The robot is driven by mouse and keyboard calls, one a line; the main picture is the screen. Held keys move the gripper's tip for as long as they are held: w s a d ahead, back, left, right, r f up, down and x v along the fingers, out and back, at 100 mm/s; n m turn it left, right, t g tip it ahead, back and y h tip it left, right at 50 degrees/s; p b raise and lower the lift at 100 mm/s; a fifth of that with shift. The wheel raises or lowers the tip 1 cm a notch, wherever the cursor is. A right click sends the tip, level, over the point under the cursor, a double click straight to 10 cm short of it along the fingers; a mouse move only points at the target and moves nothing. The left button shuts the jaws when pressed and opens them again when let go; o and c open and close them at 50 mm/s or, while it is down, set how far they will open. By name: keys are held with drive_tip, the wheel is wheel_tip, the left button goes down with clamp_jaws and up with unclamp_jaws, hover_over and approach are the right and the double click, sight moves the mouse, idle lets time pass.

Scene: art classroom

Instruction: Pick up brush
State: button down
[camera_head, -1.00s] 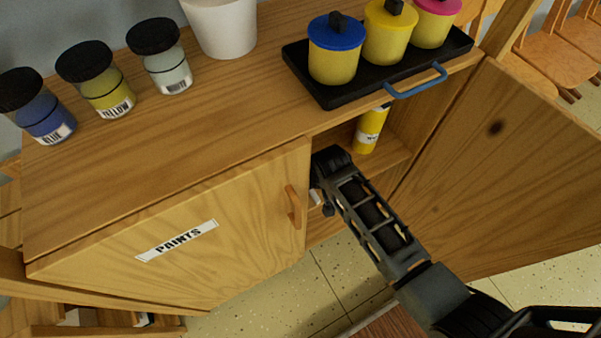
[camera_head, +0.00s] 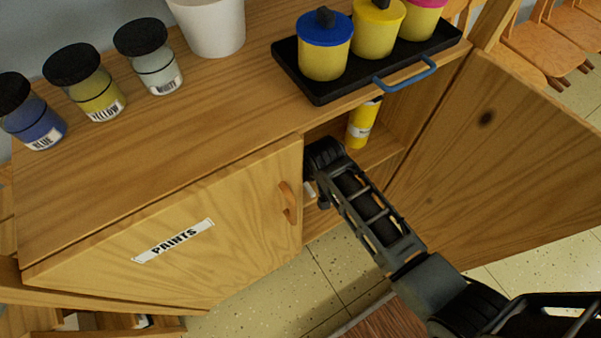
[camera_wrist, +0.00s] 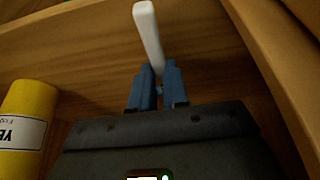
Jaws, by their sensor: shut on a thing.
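A slim white piece (camera_wrist: 148,35), which I take to be the brush, stands out between the blue fingertips of my gripper (camera_wrist: 157,84) in the wrist view. The fingers are shut on its lower end. Its bristles cannot be made out. In the head view my gripper reaches into the open right side of the wooden cabinet (camera_head: 150,240). Its fingertips are hidden there behind the closed door's edge and my own wrist. A small white bit (camera_head: 309,188) shows beside my wrist.
A yellow bottle (camera_head: 362,122) stands inside the cabinet, right of my gripper; it also shows in the wrist view (camera_wrist: 27,112). The open door (camera_head: 500,170) is at right, the closed "PAINTS" door (camera_head: 230,225) at left. A black tray (camera_head: 318,92) with pots is on top.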

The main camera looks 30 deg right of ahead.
drive_tip(key=r, duration=0.3)
drive_tip(key=shift+s+d+r+p, duration=0.2)
drive_tip(key=shift+d+p, duration=0.15)
drive_tip(key=s+d+r+p, duration=0.1)
drive_tip(key=s+d+r, duration=0.4)
drive_tip(key=d, duration=0.4)
drive_tip(key=shift+s+d+r, duration=0.2)
drive_tip(key=shift+s+r, duration=0.15)
drive_tip(key=shift+r, duration=0.25)
